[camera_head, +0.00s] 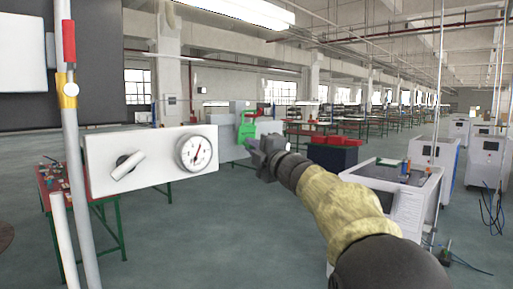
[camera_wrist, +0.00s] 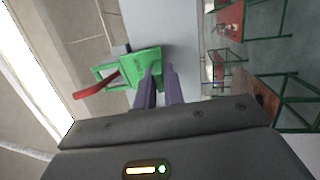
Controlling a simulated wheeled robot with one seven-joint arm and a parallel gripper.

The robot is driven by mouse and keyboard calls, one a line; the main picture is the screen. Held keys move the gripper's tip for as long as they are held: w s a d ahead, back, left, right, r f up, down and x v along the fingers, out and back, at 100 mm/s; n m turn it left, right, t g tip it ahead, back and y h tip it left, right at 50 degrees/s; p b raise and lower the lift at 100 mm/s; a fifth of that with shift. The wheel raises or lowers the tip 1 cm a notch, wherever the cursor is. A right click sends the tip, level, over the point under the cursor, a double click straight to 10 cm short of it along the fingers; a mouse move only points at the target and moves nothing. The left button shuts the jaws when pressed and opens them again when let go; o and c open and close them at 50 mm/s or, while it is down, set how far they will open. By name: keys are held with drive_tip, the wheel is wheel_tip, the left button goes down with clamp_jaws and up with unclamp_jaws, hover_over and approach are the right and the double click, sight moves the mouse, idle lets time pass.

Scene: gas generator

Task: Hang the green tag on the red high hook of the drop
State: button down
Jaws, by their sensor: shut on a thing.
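The green tag (camera_head: 246,128) is gripped by my gripper (camera_head: 259,146) near the middle of the head view, held up in the air. In the wrist view the tag (camera_wrist: 146,67) sits between the fingertips, with an open green loop beyond its body. A red bar (camera_wrist: 97,84) crosses that loop in the wrist view; I cannot tell whether it belongs to the tag. The drop is a grey vertical pipe (camera_head: 78,165) at the left, with a red piece (camera_head: 69,41) high up and a yellow piece (camera_head: 68,90) lower. The tag is well right of the pipe and apart from it. Hook shapes are unclear.
A white panel (camera_head: 150,160) with a lever and a round gauge (camera_head: 195,152) stands between the pipe and my gripper. A red-topped table (camera_head: 47,180) is behind it at the left. White machines (camera_head: 395,185) stand at the right. Open floor lies ahead.

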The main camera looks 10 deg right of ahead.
idle(0.3)
drive_tip(key=c, duration=1.4)
unclamp_jaws()
drive_tip(key=b+v, duration=0.7)
drive_tip(key=v, duration=1)
drive_tip(key=shift+d+f, duration=0.15)
drive_tip(key=shift+f, duration=0.05)
